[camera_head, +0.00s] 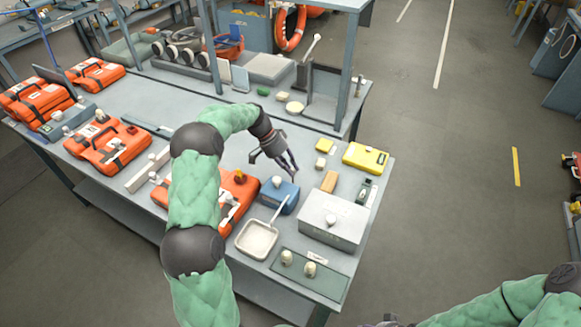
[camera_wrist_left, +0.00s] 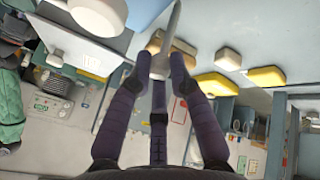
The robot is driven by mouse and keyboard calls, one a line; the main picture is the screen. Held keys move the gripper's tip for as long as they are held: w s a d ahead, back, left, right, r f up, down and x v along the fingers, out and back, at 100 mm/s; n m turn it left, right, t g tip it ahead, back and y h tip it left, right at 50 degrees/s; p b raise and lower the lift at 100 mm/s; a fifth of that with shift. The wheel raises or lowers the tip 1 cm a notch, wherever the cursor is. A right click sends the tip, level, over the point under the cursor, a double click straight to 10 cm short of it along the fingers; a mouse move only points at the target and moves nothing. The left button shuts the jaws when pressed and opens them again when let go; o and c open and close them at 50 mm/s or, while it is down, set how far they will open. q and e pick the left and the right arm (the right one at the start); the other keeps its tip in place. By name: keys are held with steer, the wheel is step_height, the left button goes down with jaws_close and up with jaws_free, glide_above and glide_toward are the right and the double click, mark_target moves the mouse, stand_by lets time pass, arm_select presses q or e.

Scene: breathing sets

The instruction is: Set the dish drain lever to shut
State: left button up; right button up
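A pale square dish (camera_head: 256,240) with a long thin light handle or lever (camera_head: 280,209) sits near the front edge of the grey table. Which part of it is the drain lever, and its setting, is too small to tell. My left gripper (camera_head: 285,164) is above the table, beyond the dish and near a blue box (camera_head: 279,195) with a knob. In the left wrist view its fingers (camera_wrist_left: 160,72) are apart, with a pale tapered rod (camera_wrist_left: 173,32) showing between and beyond the tips; contact is unclear. Of my right gripper, at most a dark sliver shows at the bottom edge.
A white box (camera_head: 331,220) and a green panel with knobs (camera_head: 309,274) stand right of the dish. An orange case (camera_head: 236,190) lies to the left, partly behind my left arm. A yellow case (camera_head: 366,158) and a tan block (camera_head: 329,181) are beyond. A shelf post (camera_head: 346,75) stands farther back.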

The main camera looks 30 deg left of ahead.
arm_select(q)
steer(key=o, duration=0.4)
steer(key=shift+a+f, duration=0.1)
steer(key=shift+a, duration=0.25)
steer(key=shift+o, duration=0.2)
steer(key=shift+d, duration=0.15)
steer(key=v, duration=1.2)
